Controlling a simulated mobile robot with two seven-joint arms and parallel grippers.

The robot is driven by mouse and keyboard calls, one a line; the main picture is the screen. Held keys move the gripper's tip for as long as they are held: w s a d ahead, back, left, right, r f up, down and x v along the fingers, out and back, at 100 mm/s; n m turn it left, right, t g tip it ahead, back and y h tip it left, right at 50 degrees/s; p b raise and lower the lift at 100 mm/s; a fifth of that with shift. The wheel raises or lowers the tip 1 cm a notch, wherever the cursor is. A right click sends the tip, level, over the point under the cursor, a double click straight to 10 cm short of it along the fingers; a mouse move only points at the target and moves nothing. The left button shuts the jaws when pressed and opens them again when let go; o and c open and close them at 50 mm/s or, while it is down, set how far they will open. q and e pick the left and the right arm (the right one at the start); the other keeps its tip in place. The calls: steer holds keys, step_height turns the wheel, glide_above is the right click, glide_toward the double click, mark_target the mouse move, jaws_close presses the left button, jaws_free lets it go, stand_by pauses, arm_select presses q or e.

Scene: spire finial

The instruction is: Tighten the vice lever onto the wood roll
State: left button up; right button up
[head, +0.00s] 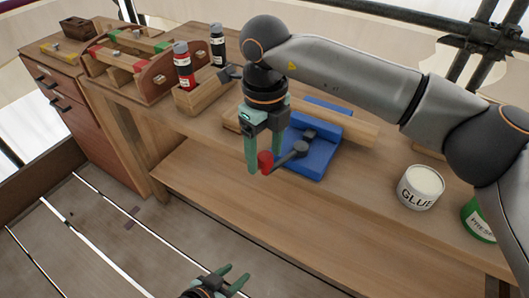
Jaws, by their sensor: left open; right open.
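The blue vice (322,160) sits at the front edge of the wooden workbench. Its dark grey lever (290,154) ends in a red knob (265,162) towards the left. A long wooden piece (345,125), probably the wood roll, lies across the vice, partly hidden behind my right gripper. My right gripper (264,165) points down with its green fingers open, one on each side of the red knob; I cannot tell whether they touch it. My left gripper (236,273) is low at the bottom of the head view, open and empty, away from the bench.
A glue can (420,187) and a green can (479,220) stand right of the vice. A red bottle (183,65) and a black bottle (218,46) stand in a wooden holder at the left. Wooden toolboxes lie farther left. A lower shelf (240,205) is clear.

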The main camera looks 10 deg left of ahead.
step_height(320, 180, up, 12)
steer(key=p, duration=0.1)
steer(key=shift+f, duration=0.15)
steer(key=shift+s+f, duration=0.1)
steer(key=shift+s, duration=0.05)
stand_by(0.3)
